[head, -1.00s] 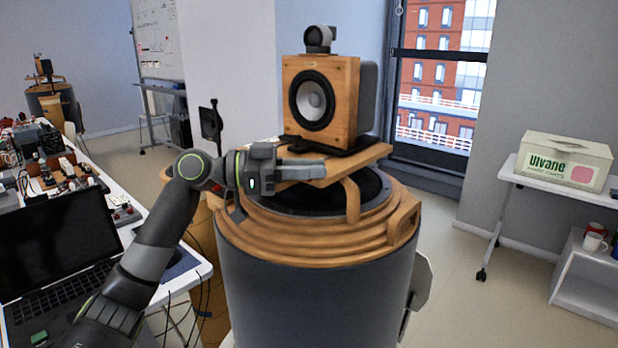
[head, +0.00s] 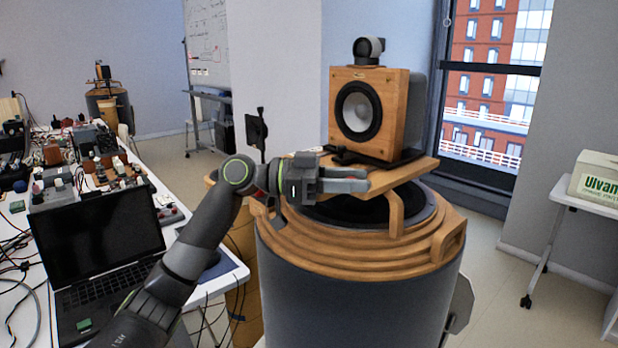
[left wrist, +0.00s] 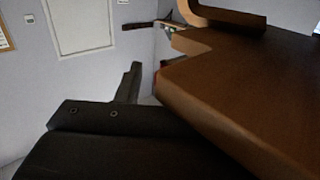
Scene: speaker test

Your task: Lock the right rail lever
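A wooden speaker (head: 385,90) with a grey cone stands on a wooden board (head: 405,178) on top of a dark drum (head: 355,305) with a stepped wooden rim. A black base or rail (head: 395,160) shows under the speaker, with a short dark piece sticking out at its left end. I cannot make out a right rail lever. My left gripper (head: 345,180) is at the board's left edge, its grey fingers pointing right. The gap between them is unclear. In the left wrist view the board (left wrist: 240,85) fills the right side, beside dark gripper parts. My right gripper is not in view.
A white table with a laptop (head: 100,240) and several loose devices stands at the left, close to my left arm. A white side table (head: 560,190) with a box (head: 598,178) is at the right. Open floor lies between the drum and that table.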

